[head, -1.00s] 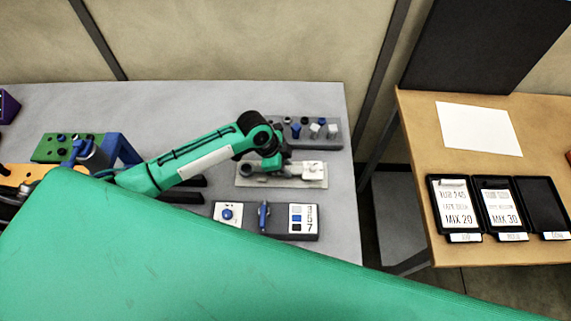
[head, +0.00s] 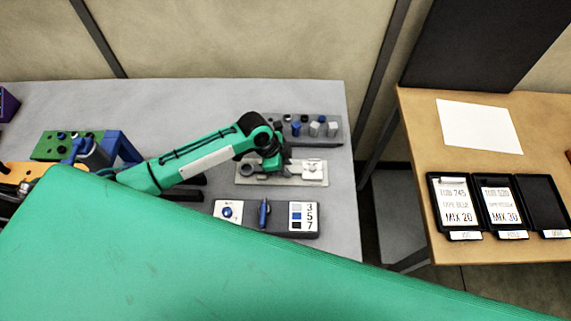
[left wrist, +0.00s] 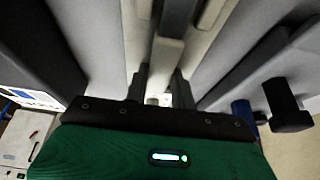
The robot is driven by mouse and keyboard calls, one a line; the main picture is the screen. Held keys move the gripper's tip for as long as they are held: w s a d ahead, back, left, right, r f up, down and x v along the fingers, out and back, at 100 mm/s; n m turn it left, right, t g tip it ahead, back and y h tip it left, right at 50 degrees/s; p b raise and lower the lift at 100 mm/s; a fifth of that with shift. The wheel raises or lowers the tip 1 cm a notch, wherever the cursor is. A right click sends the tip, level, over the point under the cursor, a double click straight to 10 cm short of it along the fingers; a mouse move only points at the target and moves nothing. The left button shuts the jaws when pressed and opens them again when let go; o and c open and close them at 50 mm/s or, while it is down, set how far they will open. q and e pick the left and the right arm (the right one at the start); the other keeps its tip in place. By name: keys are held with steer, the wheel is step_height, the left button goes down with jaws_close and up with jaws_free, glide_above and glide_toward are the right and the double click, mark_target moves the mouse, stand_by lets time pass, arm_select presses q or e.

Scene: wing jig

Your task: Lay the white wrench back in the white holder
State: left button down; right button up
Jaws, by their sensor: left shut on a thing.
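The white holder (head: 313,181) is a flat pale plate on the grey bench, with a raised block at its right end. My left gripper (head: 273,166) reaches over the holder's middle, pointing down. It is shut on the white wrench, of which a small pale part (left wrist: 158,99) shows between the dark fingers in the left wrist view. The arm and gripper hide much of the wrench in the head view. I cannot tell whether the wrench touches the holder. My right gripper is not in view.
A grey rack (head: 329,130) with several small pegs stands behind the holder. A grey panel (head: 280,231) with a blue lever lies in front. A green block (head: 48,146) and blue bracket are at left. A wooden table (head: 418,140) with black trays stands right, across a gap.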

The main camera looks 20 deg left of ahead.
arm_select(q)
steer(key=c, duration=1.1)
jaws_free()
steer(key=shift+r, duration=0.1)
steer(key=shift+a+r+p, duration=0.15)
steer(key=shift+r+p, duration=0.25)
steer(key=shift+p, duration=0.1)
steer(key=shift+p+v, duration=4.35)
steer(key=shift+v, duration=2.1)
steer(key=shift+s+f, duration=0.1)
steer(key=shift+s, duration=0.05)
